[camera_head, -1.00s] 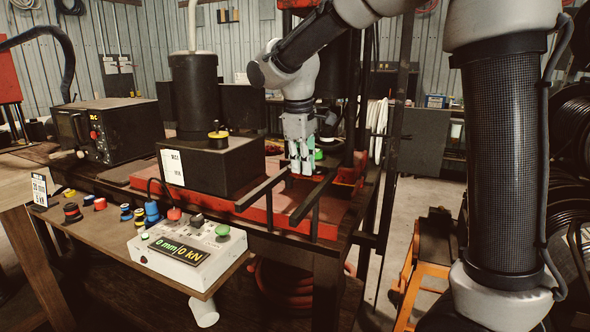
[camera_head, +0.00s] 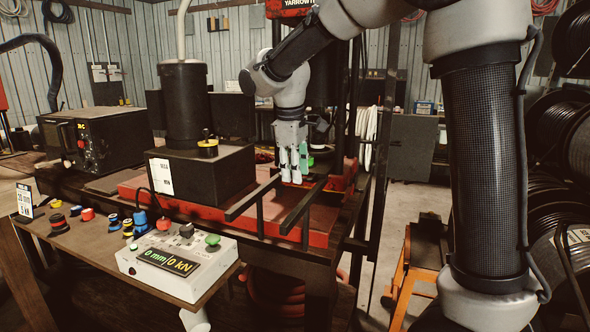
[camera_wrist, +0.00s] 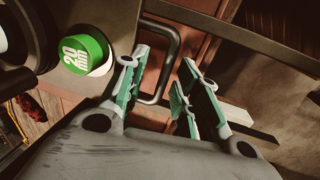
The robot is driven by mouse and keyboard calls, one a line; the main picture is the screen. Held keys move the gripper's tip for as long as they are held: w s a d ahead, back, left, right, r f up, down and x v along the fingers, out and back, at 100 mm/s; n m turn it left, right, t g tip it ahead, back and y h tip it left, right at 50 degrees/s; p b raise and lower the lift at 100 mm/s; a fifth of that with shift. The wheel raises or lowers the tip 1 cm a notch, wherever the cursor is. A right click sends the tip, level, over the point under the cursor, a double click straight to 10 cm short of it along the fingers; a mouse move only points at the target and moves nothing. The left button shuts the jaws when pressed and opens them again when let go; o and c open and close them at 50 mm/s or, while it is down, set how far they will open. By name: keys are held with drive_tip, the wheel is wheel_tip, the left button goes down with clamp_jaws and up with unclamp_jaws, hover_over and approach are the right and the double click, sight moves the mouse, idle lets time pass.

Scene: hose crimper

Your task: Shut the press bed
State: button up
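The press bed appears to be the red base (camera_head: 318,238) with two dark rails (camera_head: 300,207) jutting toward the front. I cannot tell clearly how far open it is. My gripper (camera_head: 293,178) points down above the back of the rails. In the wrist view my gripper (camera_wrist: 170,75) has its green-padded fingers spread. A dark bent bar handle (camera_wrist: 172,50) shows between and beyond the fingers, over a reddish surface. I cannot tell whether a finger touches it. A green cap marked 20 mm (camera_wrist: 87,55) is left of the fingers.
A control box (camera_head: 180,262) reading 0 mm/0 kN stands on the front shelf, beside several coloured dies. A black box with a cylinder (camera_head: 186,105) stands left of my gripper. Dark upright posts (camera_head: 382,150) rise to the right. Hose reels line the right side.

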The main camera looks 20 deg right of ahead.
wheel_tip(320, 180, up, 12)
drive_tip(key=s+a, duration=0.1)
drive_tip(key=shift+s+a, duration=0.2)
drive_tip(key=shift+s, duration=0.15)
drive_tip(key=shift+f, duration=0.1)
drive_tip(key=s+d+f+m, duration=0.2)
drive_tip(key=s+f+m, duration=0.15)
drive_tip(key=f, duration=0.25)
drive_tip(key=s+d+f+m+t, duration=0.1)
drive_tip(key=s+d+f+m, duration=0.1)
drive_tip(key=s+d, duration=0.6)
drive_tip(key=s+d+f+m+t+y, duration=0.1)
drive_tip(key=s+d+f+m, duration=0.2)
drive_tip(key=s+d, duration=0.4)
drive_tip(key=shift+s+d+f+m+t, duration=0.4)
drive_tip(key=shift+s+m, duration=0.45)
drive_tip(key=shift+s, duration=3)
